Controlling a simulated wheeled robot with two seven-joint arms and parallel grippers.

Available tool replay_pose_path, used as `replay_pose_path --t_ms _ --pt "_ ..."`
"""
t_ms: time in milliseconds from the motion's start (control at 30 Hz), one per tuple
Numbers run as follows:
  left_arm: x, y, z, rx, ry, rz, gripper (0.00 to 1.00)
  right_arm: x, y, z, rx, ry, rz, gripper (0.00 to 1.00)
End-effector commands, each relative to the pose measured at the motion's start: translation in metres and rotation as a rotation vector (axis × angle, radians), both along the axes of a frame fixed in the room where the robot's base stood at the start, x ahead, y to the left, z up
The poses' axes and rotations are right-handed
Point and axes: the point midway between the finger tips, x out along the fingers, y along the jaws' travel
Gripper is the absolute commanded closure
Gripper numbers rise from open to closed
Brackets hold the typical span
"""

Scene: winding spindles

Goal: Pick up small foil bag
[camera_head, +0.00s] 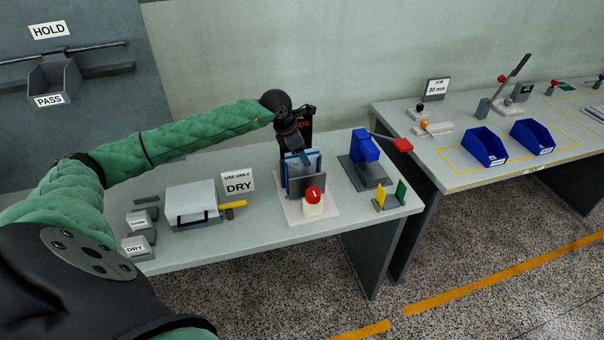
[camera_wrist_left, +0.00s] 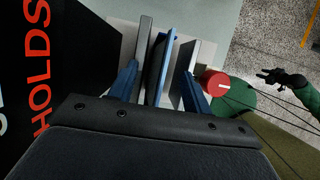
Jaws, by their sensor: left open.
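My left gripper (camera_head: 305,158) is open, pointing down over a small upright holder on the left bench. In the left wrist view its two blue fingers (camera_wrist_left: 160,72) stand either side of a thin blue-edged upright piece (camera_wrist_left: 160,62). That piece stands between a grey plate (camera_wrist_left: 141,45) and a pale plate (camera_wrist_left: 203,60). It may be the small foil bag, but I cannot tell for certain, nor whether the fingers touch it. My right gripper (camera_wrist_left: 284,78) shows small and dark at the right of the wrist view; its jaws are unclear.
A red knob (camera_head: 314,194) on a pale block stands just in front of the holder. A black sign (camera_wrist_left: 50,65) stands close on the left in the wrist view.

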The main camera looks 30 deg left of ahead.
Motion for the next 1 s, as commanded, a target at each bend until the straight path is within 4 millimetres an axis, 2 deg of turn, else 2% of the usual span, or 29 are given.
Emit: replay_pose_path --t_ms 1000 --pt "0.000 0.000 -0.005 0.000 0.000 -0.001 0.51 -0.001 0.000 -0.010 0.000 0.001 0.000 0.64"
